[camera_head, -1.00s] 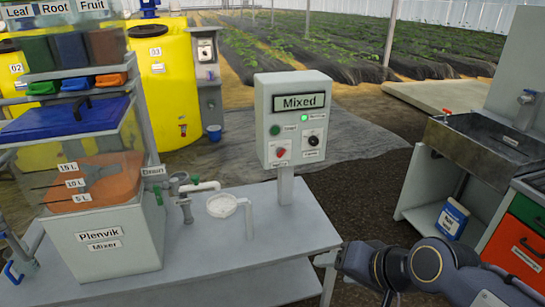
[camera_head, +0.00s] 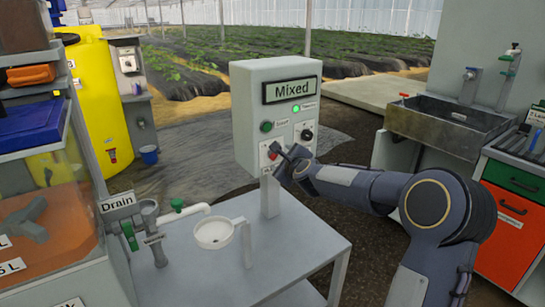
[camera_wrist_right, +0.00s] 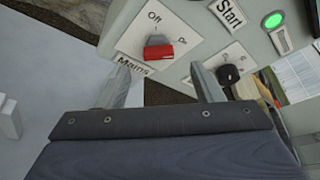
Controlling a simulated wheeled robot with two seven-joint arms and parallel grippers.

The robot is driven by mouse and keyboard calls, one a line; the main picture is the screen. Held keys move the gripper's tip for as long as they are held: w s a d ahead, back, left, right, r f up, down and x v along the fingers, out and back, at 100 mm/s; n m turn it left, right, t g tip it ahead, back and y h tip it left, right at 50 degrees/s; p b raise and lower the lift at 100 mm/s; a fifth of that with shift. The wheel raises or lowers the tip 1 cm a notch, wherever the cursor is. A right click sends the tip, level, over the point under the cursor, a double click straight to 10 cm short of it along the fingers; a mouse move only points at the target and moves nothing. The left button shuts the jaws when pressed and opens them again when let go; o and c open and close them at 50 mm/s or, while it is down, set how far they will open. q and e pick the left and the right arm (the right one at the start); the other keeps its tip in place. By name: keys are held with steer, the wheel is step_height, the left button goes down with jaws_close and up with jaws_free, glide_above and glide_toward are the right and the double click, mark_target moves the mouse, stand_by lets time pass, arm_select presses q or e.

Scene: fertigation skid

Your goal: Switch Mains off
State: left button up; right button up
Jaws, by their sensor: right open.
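The control box (camera_head: 275,115) stands on a post at the back of the bench, with a "Mixed" display and a lit green lamp (camera_head: 296,108). The red Mains switch (camera_wrist_right: 158,50) is on its lower left, with "Off" and "On" marks around it; its handle lies across the plate towards the "On" side. My right gripper (camera_head: 283,160) is at the box's lower front; in the right wrist view its two open fingers (camera_wrist_right: 165,88) point at the panel, just short of the Mains plate, with nothing between them. My left gripper is not in view.
A black knob (camera_wrist_right: 229,74) sits right of the Mains switch, close to one finger. The Start button (camera_head: 266,127) is above. A white strainer cup (camera_head: 213,233) and drain pipe stand on the bench (camera_head: 300,262) at the left. A sink (camera_head: 445,125) is at the right.

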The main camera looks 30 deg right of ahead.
steer(key=p+x, duration=0.1)
steer(key=x, duration=0.4)
steer(key=shift+w+a, duration=0.1)
steer(key=shift+w, duration=0.05)
steer(key=shift+f, duration=0.1)
steer(key=c, duration=1)
